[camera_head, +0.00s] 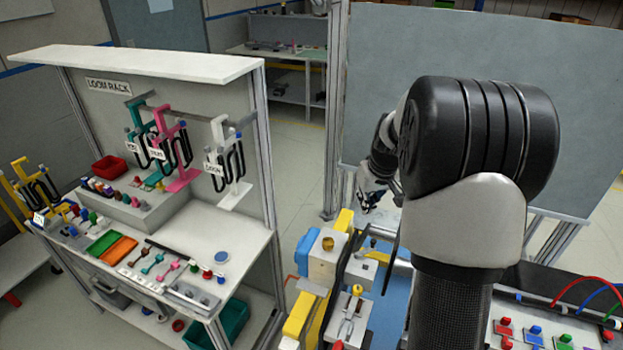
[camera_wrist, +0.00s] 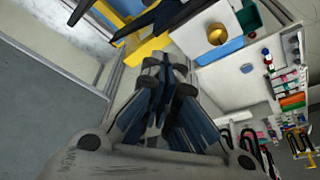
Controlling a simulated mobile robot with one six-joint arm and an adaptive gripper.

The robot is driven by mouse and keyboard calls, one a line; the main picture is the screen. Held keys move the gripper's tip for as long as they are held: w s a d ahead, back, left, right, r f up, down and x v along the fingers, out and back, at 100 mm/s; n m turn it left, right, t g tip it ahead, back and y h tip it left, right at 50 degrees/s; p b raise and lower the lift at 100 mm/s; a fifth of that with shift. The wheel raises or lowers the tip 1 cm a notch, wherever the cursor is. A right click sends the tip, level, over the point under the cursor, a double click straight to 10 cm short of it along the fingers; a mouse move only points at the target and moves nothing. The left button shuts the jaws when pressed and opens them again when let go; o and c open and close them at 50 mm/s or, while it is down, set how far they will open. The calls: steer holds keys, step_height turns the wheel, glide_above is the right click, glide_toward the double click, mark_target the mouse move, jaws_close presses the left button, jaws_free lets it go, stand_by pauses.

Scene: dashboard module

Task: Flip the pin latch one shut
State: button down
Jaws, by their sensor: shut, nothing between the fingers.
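No part is clearly recognisable as pin latch one, and no latch position can be read. A pale block with a brass knob (camera_head: 328,243) stands on the module fixture; the knob also shows in the wrist view (camera_wrist: 217,35). In the wrist view my gripper's fingers (camera_wrist: 165,72) are shut and empty. My arm hides part of the fixture.
Yellow and black bars (camera_head: 300,315) run along the fixture. A loom rack (camera_head: 160,120) with hanging looms stands at left above a parts bench. A large grey panel (camera_head: 385,45) rises behind my arm. Red and blue cables (camera_head: 585,284) lie at right.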

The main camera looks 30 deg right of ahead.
steer(key=d, duration=0.1)
steer(key=w+d+f, duration=0.1)
steer(key=d+f, duration=0.1)
steer(key=d, duration=0.1)
steer(key=shift+w+f, duration=0.15)
steer(key=shift+f, duration=0.1)
step_height(320, 180, down, 9)
steer(key=shift+s+f+b, duration=0.2)
steer(key=shift+s+b, duration=0.15)
steer(key=shift+b, duration=0.05)
steer(key=shift+a, duration=0.1)
stand_by(0.4)
